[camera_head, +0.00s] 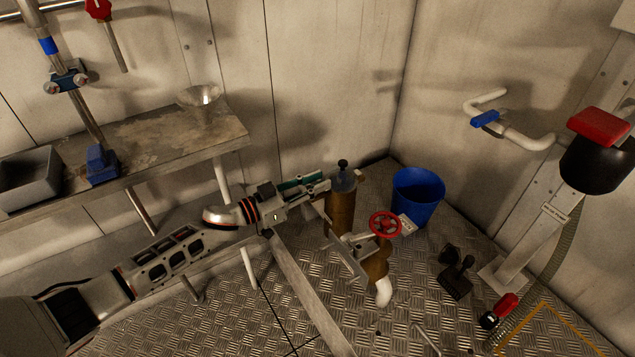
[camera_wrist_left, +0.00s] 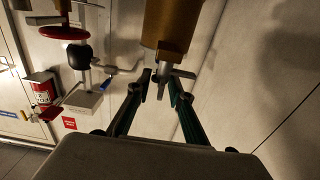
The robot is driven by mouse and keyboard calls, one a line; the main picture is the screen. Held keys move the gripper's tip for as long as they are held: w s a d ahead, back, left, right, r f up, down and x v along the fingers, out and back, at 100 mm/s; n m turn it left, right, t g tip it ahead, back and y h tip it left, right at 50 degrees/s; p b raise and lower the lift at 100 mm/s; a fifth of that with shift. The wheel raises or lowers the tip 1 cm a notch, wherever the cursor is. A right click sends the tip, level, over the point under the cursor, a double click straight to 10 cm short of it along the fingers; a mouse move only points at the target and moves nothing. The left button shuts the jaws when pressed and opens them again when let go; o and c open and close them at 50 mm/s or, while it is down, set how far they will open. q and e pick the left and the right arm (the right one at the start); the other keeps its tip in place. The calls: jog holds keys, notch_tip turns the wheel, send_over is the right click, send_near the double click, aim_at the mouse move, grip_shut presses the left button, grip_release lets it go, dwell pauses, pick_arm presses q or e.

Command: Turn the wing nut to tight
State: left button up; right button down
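My left gripper (camera_head: 322,186) reaches in from the left to the upper part of a brown upright cylinder (camera_head: 341,210) with a grey cap and a black knob on top. In the left wrist view the brown cylinder (camera_wrist_left: 172,25) has a small grey metal piece with a side wing (camera_wrist_left: 177,73) at its end, which looks like the wing nut. The fingers of my left gripper (camera_wrist_left: 164,88) are apart, with their tips close to either side of this piece. I cannot tell whether they touch it. In the head view the wing nut cannot be made out. My right gripper is not in view.
A red handwheel (camera_head: 385,224) stands just right of the cylinder on another brown fitting. A blue bucket (camera_head: 418,197) is behind it. A bench (camera_head: 150,145) with a funnel (camera_head: 199,97) is at left. A blue-handled wall pipe (camera_head: 485,119) is at right.

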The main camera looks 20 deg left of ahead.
pick_arm(q)
grip_shut()
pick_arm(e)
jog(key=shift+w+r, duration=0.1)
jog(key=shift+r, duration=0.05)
